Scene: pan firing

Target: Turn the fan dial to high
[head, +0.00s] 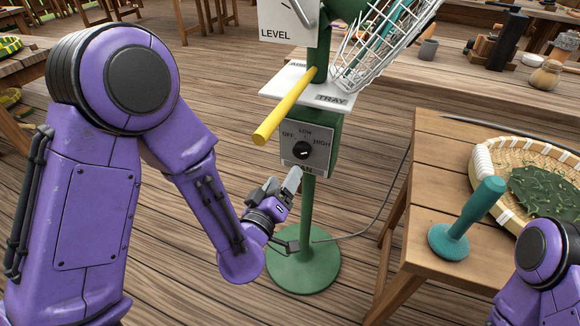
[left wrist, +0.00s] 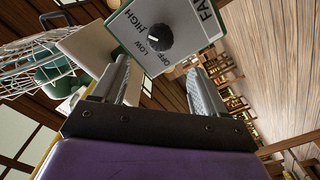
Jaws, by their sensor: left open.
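The black fan dial (head: 302,150) sits on a pale plate (head: 318,161) marked OFF, LOW and HIGH, on a green box on a green post. A small pale mark shows on the dial, but I cannot tell surely which label it points to. My left gripper (head: 282,184) is open and empty, just below and left of the plate, apart from the dial. In the left wrist view the dial (left wrist: 159,37) shows beyond and between the two fingers (left wrist: 159,68), its plate tilted. My right arm shows at the lower right of the head view; its gripper is out of frame.
The post stands on a round green base (head: 303,268). A wooden table (head: 430,180) at right holds a teal tool (head: 470,218) and a woven tray (head: 484,165).

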